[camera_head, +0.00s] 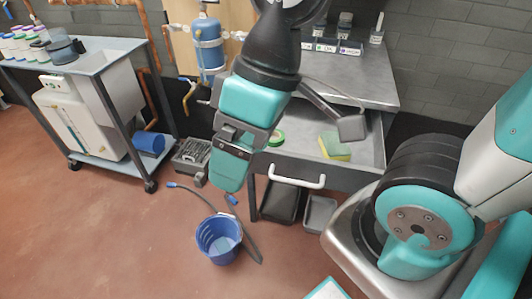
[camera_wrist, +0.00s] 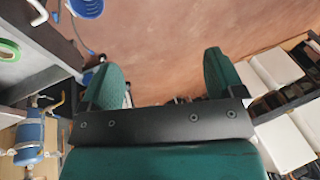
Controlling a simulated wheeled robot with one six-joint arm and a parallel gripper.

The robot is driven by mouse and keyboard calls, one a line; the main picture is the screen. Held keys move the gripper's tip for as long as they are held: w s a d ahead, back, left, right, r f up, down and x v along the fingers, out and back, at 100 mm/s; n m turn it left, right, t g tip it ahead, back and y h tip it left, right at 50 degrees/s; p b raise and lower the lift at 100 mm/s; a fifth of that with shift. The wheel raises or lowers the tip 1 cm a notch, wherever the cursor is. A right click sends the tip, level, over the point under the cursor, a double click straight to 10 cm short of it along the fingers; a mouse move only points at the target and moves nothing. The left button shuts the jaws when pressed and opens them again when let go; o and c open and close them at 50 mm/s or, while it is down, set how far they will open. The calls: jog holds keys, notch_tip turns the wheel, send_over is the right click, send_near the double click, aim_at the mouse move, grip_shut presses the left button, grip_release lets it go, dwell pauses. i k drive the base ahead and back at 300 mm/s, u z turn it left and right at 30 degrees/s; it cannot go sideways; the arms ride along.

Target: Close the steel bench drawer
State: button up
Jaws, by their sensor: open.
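The steel bench (camera_head: 365,80) stands at the back, and its drawer (camera_head: 305,165) is pulled out toward me. The drawer front carries a white bar handle (camera_head: 297,180). A yellow-green sponge (camera_head: 334,147) and a green tape roll (camera_head: 276,137) lie in the drawer. My gripper (camera_head: 229,178) hangs fingers-down, to the left of the handle in the picture and apart from it. In the wrist view my gripper (camera_wrist: 161,72) is open, with only floor between its fingers. The tape roll (camera_wrist: 9,50) and the drawer show at the left edge there.
A blue bucket (camera_head: 219,238) with a hose beside it stands on the floor below my gripper. A grey toolbox (camera_head: 192,153) sits left of the bench. A wheeled cart (camera_head: 100,60) with a white unit stands at the left. The floor at front left is clear.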

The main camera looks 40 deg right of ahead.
aim_at(300, 161)
jog(key=z, duration=1.6)
jog(key=k, duration=1.15)
jog(key=u, duration=1.6)
jog(key=i, duration=0.5)
jog(key=z, duration=0.1)
